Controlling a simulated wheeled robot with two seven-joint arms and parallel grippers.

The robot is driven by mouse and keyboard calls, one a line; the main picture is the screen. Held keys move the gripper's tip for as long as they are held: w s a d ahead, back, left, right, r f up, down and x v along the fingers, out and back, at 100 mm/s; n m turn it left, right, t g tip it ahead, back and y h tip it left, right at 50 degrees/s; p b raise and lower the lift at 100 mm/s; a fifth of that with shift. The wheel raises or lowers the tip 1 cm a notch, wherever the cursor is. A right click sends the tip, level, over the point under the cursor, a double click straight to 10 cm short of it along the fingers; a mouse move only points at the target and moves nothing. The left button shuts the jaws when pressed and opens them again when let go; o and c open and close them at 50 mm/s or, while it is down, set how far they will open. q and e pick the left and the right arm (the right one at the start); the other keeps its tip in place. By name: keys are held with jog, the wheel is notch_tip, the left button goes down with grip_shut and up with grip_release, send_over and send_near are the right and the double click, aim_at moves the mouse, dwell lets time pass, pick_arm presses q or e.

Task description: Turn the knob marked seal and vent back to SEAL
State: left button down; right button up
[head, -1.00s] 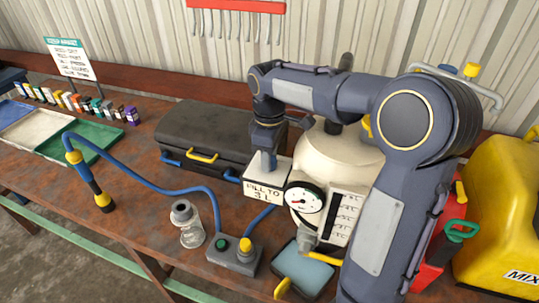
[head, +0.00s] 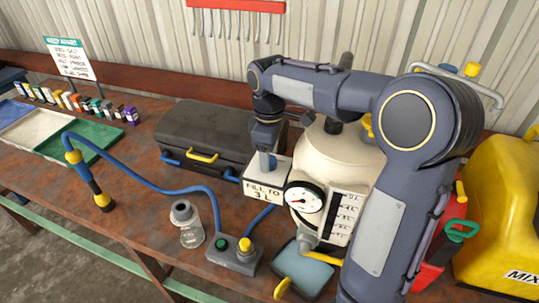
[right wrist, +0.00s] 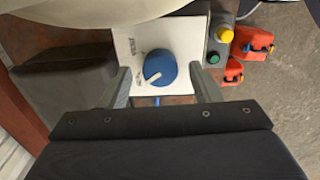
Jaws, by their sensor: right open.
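The blue knob (right wrist: 160,68) stands on a white plate (right wrist: 185,30) in the right wrist view. Its pale pointer mark points to the lower left of that picture. Small dark lettering beside it is too small to read. My right gripper (right wrist: 163,88) is open, with one finger on each side of the knob and gaps visible between fingers and knob. The knob is mostly hidden there. My left gripper is not in view.
A round gauge (head: 304,200) sits on the tank's front. A button box (head: 232,254) with green and yellow buttons, a glass bottle (head: 187,224) and a black case (head: 215,135) stand close by. A blue hose (head: 150,183) crosses the bench. A yellow container (head: 505,215) stands at right.

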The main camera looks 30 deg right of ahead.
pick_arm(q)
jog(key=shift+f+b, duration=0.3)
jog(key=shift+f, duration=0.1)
pick_arm(e)
notch_tip(320, 180, up, 7)
dwell(0.4)
